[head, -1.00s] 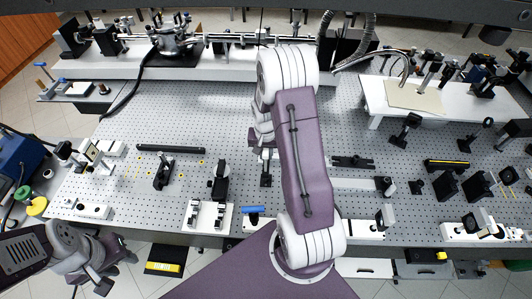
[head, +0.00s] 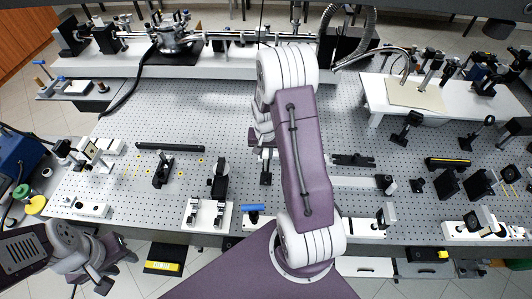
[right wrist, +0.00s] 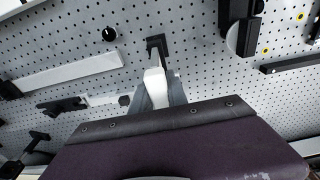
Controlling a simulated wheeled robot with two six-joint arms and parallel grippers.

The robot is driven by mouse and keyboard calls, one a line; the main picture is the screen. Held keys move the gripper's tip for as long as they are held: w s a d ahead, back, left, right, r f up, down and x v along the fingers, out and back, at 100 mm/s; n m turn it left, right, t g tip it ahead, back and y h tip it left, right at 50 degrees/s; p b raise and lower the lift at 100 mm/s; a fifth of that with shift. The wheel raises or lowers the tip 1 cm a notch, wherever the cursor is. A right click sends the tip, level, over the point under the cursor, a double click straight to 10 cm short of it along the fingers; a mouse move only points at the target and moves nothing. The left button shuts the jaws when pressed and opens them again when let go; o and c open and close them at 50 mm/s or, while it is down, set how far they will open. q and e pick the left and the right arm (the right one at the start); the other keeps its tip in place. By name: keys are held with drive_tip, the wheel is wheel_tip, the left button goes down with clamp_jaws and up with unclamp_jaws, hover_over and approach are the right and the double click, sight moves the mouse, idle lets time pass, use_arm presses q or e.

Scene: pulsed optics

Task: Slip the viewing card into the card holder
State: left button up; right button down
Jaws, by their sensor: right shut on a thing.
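My right gripper (right wrist: 156,92) shows in the right wrist view with its grey fingers shut on a narrow white piece (right wrist: 154,78), which looks like the viewing card seen nearly edge-on. A small black mount (right wrist: 157,44) on the perforated board lies just beyond the fingertips; it looks like the card holder. In the head view this black mount (head: 266,178) is below my right wrist, and my own arm hides most of the right gripper and the card. I cannot tell whether card and mount touch. My left gripper (head: 112,274) is open and empty at the lower left, off the board's front edge.
The perforated board (head: 225,130) carries several black mounts. A white double stand (head: 207,215) and a blue-topped piece (head: 252,208) are near the front edge. A pale bar (head: 355,183) lies right of my arm.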

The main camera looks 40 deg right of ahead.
drive_tip(key=shift+f, duration=0.25)
drive_tip(key=shift+f+b, duration=0.85)
drive_tip(key=shift+b, duration=0.05)
drive_tip(key=c, duration=1.2)
unclamp_jaws()
drive_tip(key=shift+c, duration=0.2)
drive_tip(key=shift+r, duration=0.1)
drive_tip(key=r, duration=0.3)
drive_tip(key=r+b, duration=0.1)
drive_tip(key=r, duration=0.2)
drive_tip(key=s+r, duration=0.1)
drive_tip(key=r, duration=0.2)
drive_tip(key=shift+a+b, duration=0.4)
drive_tip(key=shift+w+r, duration=0.1)
drive_tip(key=shift+r, duration=0.1)
wheel_tip(320, 180, up, 4)
drive_tip(key=p, duration=0.4)
drive_tip(key=shift+f, duration=0.2)
